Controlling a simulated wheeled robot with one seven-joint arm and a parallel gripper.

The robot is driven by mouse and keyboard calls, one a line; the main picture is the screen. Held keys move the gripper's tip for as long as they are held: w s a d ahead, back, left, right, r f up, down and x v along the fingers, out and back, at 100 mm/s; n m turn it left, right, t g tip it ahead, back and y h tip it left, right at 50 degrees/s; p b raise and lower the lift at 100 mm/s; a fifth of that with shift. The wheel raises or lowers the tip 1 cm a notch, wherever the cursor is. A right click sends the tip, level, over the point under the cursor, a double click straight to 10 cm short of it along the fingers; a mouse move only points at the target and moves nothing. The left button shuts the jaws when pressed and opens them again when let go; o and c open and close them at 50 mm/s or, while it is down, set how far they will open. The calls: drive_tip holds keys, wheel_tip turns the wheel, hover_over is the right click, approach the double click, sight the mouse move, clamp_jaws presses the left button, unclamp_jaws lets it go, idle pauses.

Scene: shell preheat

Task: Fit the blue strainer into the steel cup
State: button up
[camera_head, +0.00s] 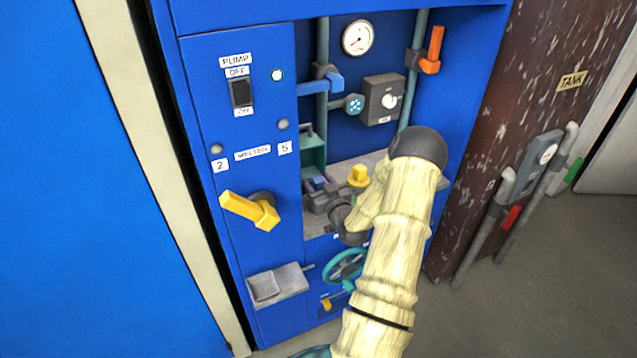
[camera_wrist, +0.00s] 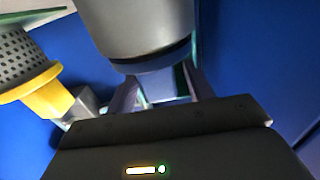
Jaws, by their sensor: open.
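In the wrist view, a smooth grey cylinder, seemingly the steel cup (camera_wrist: 140,25), fills the top middle. A dark blue band, seemingly the collar of the blue strainer (camera_wrist: 152,60), lies against its near end; any mesh is hidden. In the head view, my gripper (camera_head: 317,190) is in the cabinet's recess, by a small blue-purple patch; my arm hides much of the shelf.
A perforated grey strainer with a yellow collar (camera_wrist: 45,95) stands close beside the cup; its yellow part (camera_head: 359,174) shows right of my gripper. A teal box (camera_head: 313,153) is behind. Pipes with a blue valve handle (camera_head: 332,81) and an orange one (camera_head: 433,50) are above.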

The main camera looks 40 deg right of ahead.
drive_tip(key=shift+r, duration=0.1)
drive_tip(key=shift+r+p, duration=0.2)
drive_tip(key=shift+p, duration=0.1)
drive_tip(key=v, duration=1.2)
drive_tip(key=shift+b, duration=0.45)
